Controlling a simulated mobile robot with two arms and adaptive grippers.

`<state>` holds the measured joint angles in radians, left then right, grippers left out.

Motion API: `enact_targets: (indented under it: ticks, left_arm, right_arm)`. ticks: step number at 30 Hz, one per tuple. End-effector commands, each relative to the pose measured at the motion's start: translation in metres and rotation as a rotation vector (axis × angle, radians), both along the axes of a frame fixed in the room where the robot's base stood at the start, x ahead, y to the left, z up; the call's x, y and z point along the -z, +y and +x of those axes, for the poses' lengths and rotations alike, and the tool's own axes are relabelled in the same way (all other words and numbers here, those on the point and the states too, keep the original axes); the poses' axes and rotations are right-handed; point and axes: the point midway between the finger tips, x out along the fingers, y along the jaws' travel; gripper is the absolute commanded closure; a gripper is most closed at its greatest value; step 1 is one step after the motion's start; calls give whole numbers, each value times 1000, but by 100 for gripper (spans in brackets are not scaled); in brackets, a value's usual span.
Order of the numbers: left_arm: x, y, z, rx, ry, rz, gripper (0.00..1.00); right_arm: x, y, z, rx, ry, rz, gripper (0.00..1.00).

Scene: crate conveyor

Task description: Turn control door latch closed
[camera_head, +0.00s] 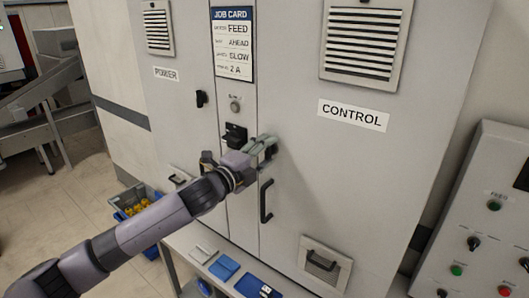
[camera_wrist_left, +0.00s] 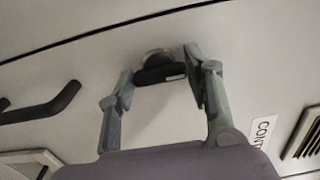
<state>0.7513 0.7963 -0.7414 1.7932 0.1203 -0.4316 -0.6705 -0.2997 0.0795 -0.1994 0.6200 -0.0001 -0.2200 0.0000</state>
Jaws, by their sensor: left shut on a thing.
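The control door (camera_head: 330,190) is the large pale grey panel labelled CONTROL, and it looks flush with the cabinet front. My left gripper (camera_head: 265,149) is at this door's left edge, above its black bar handle (camera_head: 266,201). In the left wrist view the door latch (camera_wrist_left: 160,73) is a short black bar on a round metal base. My left gripper (camera_wrist_left: 162,70) is shut on it, one finger at each end of the bar. In the head view the gripper mostly hides the latch, so I cannot tell its exact angle there. My right gripper is not in view.
A black fitting (camera_head: 235,135) sits on the middle strip just left of the gripper. A power-side latch (camera_head: 201,98) is further left. A blue bin (camera_head: 125,197) stands low left. A control panel (camera_head: 483,215) stands at right.

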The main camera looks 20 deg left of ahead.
Motion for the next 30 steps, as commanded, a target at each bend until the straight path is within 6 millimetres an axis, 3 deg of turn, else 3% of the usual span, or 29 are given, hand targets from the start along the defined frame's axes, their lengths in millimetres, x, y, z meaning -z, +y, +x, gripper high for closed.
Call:
enact_targets:
  ticks: [8,9,17,30]
  left_arm:
    - [1,-1,0,1,2,0,81]
    - [1,-1,0,1,2,0,52]
    - [1,0,0,1,1,-1,34]
    - [1,4,-9,0,1,-1,33]
  right_arm:
    - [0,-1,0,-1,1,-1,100]
    - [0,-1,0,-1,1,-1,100]
    - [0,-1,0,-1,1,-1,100]
    - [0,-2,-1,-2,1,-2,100]
